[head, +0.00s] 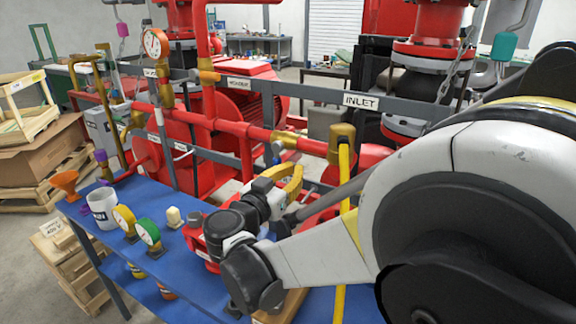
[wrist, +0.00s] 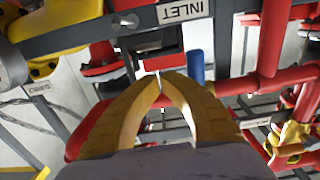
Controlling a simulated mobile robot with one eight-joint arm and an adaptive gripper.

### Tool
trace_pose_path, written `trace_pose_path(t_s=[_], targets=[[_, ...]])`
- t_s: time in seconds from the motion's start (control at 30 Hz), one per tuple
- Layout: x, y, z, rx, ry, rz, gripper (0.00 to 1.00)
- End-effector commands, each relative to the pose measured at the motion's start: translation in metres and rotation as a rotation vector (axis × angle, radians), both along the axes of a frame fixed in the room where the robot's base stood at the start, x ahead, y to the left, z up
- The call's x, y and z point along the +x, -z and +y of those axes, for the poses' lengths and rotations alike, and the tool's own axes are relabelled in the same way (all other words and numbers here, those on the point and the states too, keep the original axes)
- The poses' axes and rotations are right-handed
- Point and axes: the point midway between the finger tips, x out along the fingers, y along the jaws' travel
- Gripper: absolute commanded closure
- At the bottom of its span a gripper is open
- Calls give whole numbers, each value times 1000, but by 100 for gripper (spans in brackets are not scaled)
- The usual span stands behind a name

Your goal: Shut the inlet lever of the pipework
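The INLET label (head: 361,101) is on the grey rail in the head view and also at the top of the wrist view (wrist: 185,10). Below it in the head view is a brass fitting (head: 342,140) with a long yellow bar (head: 344,180) hanging down, partly hidden by my arm. A short blue handle-like piece (wrist: 195,65) stands just beyond my fingertips in the wrist view. I cannot tell for certain which part is the inlet lever. My gripper (head: 298,174) has its yellow fingers brought together, tips meeting in the wrist view (wrist: 164,76), with nothing seen between them.
Red pipes (head: 232,127) run close around my gripper. My arm hides much of the right side. Pallets (head: 40,150) stand at far left.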

Motion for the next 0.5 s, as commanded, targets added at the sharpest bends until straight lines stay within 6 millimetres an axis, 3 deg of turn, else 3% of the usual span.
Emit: trace_pose_path(t_s=[0.5], targets=[[-45, 0, 32, 0, -4, 0, 100]])
